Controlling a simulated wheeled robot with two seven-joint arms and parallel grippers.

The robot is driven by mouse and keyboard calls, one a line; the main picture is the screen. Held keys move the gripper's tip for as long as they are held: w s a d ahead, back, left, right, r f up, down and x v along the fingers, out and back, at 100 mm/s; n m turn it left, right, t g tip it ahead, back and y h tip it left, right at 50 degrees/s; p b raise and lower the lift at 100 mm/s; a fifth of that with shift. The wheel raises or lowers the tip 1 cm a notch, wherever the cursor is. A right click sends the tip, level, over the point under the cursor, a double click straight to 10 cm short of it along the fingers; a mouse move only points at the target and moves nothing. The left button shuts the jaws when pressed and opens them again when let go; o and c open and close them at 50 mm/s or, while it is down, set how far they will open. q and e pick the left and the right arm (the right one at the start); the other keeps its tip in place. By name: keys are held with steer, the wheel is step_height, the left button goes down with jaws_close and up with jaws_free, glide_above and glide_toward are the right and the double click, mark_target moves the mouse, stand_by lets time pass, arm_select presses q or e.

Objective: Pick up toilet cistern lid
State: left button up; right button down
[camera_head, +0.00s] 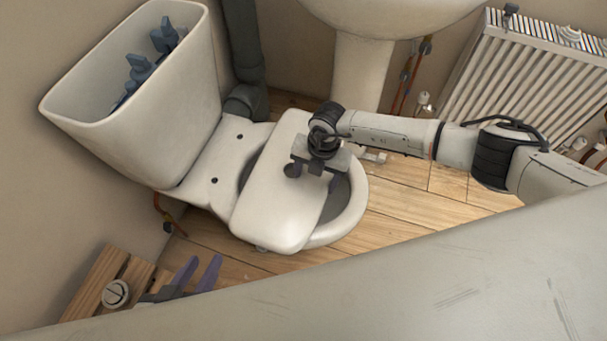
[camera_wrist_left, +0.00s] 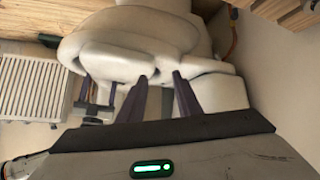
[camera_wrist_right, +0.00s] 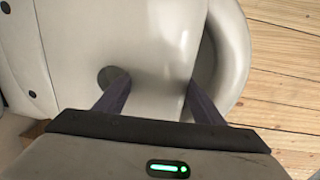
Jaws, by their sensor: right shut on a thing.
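The white cistern lid (camera_head: 283,205) lies flat-on over the toilet bowl (camera_head: 350,205), covering most of it. I cannot tell whether it rests on the bowl or hangs just above. My right gripper (camera_head: 314,175) is shut on the lid. The right wrist view shows one finger at the lid's round hole (camera_wrist_right: 108,75) and the other past its long edge; the lid fills the middle there (camera_wrist_right: 160,50). The open cistern (camera_head: 130,90) shows blue-grey fittings inside. My left gripper (camera_head: 196,272) is empty, its purple fingers apart, below the toilet. The lid shows in the left wrist view (camera_wrist_left: 115,62).
A wooden crate (camera_head: 103,268) with a round button (camera_head: 115,293) on it stands at lower left. A basin pedestal (camera_head: 360,75) and a radiator (camera_head: 530,65) stand behind. A grey pipe (camera_head: 247,60) rises beside the cistern. Wooden floor (camera_head: 400,205) is clear right of the bowl.

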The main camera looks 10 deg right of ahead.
steer(key=r+p, duration=0.1)
steer(key=r, duration=0.4)
steer(key=r+p, duration=0.2)
steer(key=r, duration=0.3)
steer(key=shift+w+a+r, duration=0.1)
steer(key=shift+w+r, duration=0.1)
steer(key=shift+r, duration=0.05)
